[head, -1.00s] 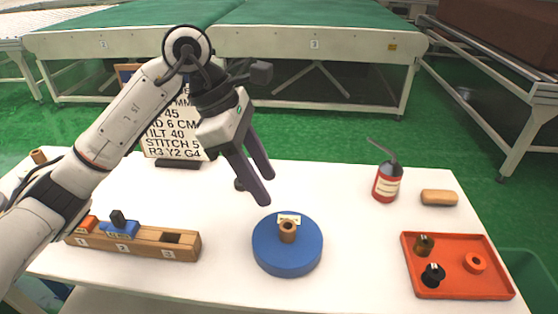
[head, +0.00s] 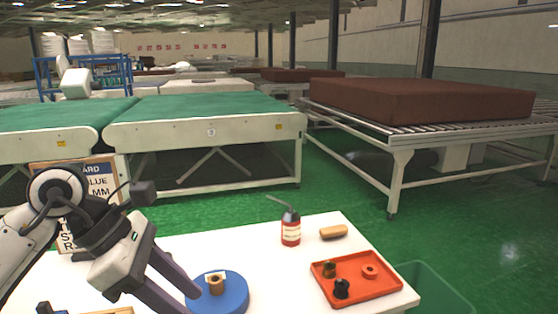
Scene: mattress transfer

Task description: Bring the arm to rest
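My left gripper (head: 172,287) comes in from the lower left over the white table (head: 270,283). Its two dark fingers point down and right, spread apart with nothing between them. The fingertips appear close to the left edge of the blue round disc (head: 232,303) in the picture; I cannot tell whether they touch it. A brown ring-shaped piece (head: 216,283) stands on the disc. My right gripper does not show.
A red oil can (head: 291,229), a tan block (head: 333,232) and an orange tray (head: 385,286) with small parts stand on the right of the table. A sign (head: 98,180) is partly behind my arm. Green-topped conveyors (head: 195,107) and a brown mattress (head: 420,98) stand beyond.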

